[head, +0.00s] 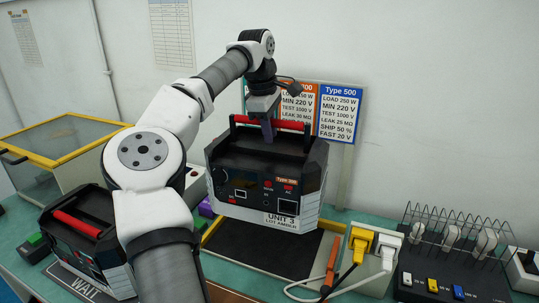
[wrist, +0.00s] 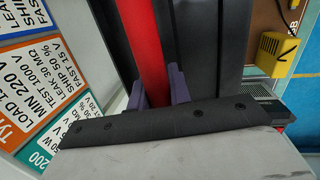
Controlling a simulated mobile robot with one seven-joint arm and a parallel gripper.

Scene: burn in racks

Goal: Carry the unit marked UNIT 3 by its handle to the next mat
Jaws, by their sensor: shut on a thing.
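The unit marked UNIT 3 (head: 266,175) is a dark box with a pale lower edge, a "Type 300" label and a red handle (head: 290,124). It hangs slightly tilted in my gripper (head: 267,132), above a black mat (head: 262,253) with a yellow border. In the head view it looks clear of the mat, though its underside is hidden. In the wrist view the purple fingers of my gripper (wrist: 158,93) are closed around the red handle (wrist: 147,40).
A second unit (head: 85,245) with a red handle stands at the left on a mat marked WAIT (head: 84,289). A yellow-framed glass box (head: 60,145) is behind it. Yellow and white plugs (head: 361,241), an orange tool (head: 330,265) and a wire rack (head: 457,232) stand to the right. Signboards (head: 340,112) rise behind.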

